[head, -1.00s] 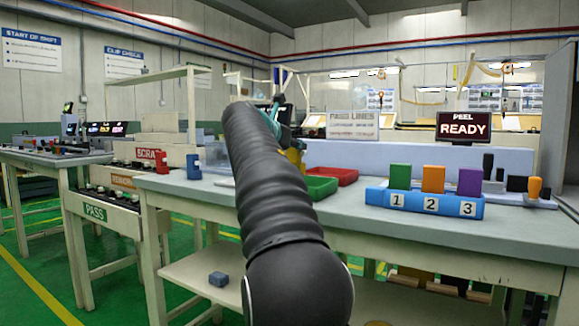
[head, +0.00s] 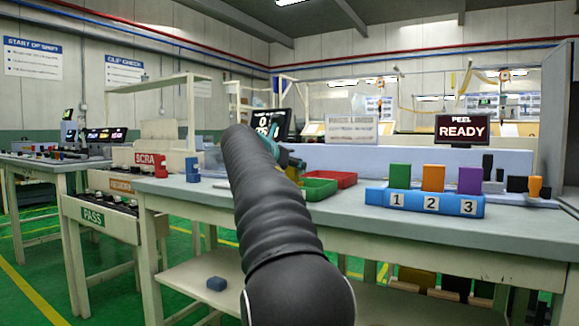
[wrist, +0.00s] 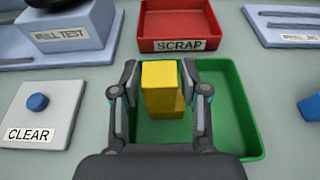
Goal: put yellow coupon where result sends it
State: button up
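The yellow coupon (wrist: 160,75) is upright between the two fingers of my gripper (wrist: 160,90) in the wrist view. The fingers lie close along its left and right sides and appear shut on it. A second bit of yellow shows low beside it; I cannot tell whether it is a separate piece. Both are over the green tray (wrist: 234,110), and contact with its floor is unclear. In the head view my gripper (head: 287,158) is just left of the green tray (head: 318,189), with the coupon partly hidden by my arm. The result screen (head: 462,129) reads PEEL READY.
A red SCRAP tray (wrist: 178,20) lies behind the green one. A CLEAR button plate (wrist: 38,110) is at left, a pull test fixture (wrist: 70,30) at back left. A blue numbered rack (head: 425,203) holds green, orange and purple blocks. A PASS box (head: 93,214) stands left of the bench.

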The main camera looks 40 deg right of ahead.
dwell(0.3)
jog(key=shift+r, duration=0.25)
jog(key=p+v, duration=0.1)
jog(key=v, duration=1.1)
jog(key=shift+a+f, duration=0.1)
jog(key=shift+f, duration=0.05)
jog(key=s+a+f+m+y, duration=0.4)
jog(key=s+a+f+m, duration=0.3)
jog(key=f, duration=0.5)
jog(key=s+a+f+m+y, duration=0.5)
jog(key=s+a+f+m, duration=0.3)
jog(key=f, duration=0.5)
jog(key=s+a+f+m+y, duration=0.4)
jog(key=s+a+f+m, duration=0.3)
jog(key=s+a+f, duration=0.3)
jog(key=s+f, duration=0.3)
jog(key=shift+a+m, duration=0.3)
jog(key=shift+a, duration=0.1)
